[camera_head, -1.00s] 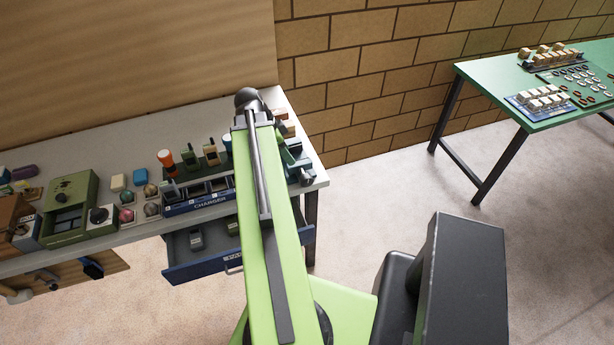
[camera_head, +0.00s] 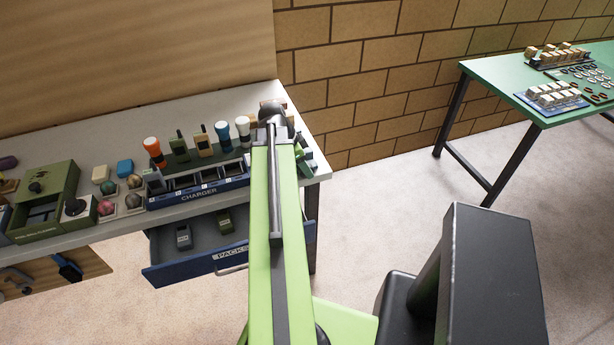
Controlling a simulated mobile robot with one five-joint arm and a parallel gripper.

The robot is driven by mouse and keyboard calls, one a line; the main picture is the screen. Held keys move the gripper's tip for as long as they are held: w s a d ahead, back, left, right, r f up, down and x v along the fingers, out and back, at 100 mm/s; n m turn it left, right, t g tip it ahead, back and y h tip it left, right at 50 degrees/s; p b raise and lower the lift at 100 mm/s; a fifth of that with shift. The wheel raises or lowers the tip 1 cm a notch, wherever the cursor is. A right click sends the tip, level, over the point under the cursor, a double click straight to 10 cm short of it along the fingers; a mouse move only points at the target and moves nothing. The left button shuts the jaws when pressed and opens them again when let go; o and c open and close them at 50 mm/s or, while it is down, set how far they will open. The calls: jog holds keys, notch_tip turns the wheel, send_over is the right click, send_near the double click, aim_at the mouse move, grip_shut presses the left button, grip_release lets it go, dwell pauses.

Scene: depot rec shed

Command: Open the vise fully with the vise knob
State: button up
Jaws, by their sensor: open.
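The vise (camera_head: 306,160) is a small green and grey thing at the right end of the workbench. My green arm reaches over the bench just left of it and hides part of it. I cannot make out the vise knob or how far apart the vise jaws are. The dark wrist end of my arm shows above the back right part of the bench. My gripper's fingers are hidden beyond or below it.
A green table (camera_head: 500,78) with small parts is at the right. Open floor lies between.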

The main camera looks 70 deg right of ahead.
jog(key=shift+s+d+f, duration=0.15)
jog(key=shift+s+f, duration=0.05)
jog(key=shift+f, duration=0.45)
